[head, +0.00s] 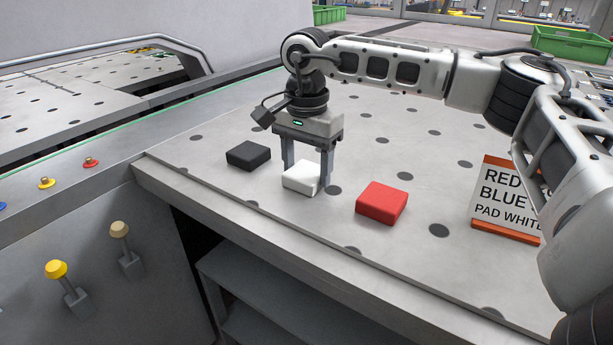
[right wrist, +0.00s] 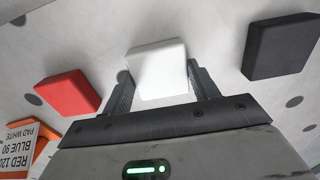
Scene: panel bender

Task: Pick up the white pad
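The white pad (head: 299,178) lies on the grey perforated table, between the red and black pads. My right gripper (head: 306,177) points down over it with its two fingers spread apart, one on each side of the pad. The right wrist view also shows the white pad (right wrist: 158,66) between the fingertips of my right gripper (right wrist: 162,80). The fingers are very near the pad's sides, and I see no clear grip on it. The pad appears to rest on the table. My left gripper is in neither view.
A red pad (head: 382,203) lies to the right and a black pad (head: 248,155) to the left. A sign (head: 505,200) with orange edges stands at the right. Levers (head: 56,270) and coloured buttons (head: 90,162) are on the left. The table's front edge is close.

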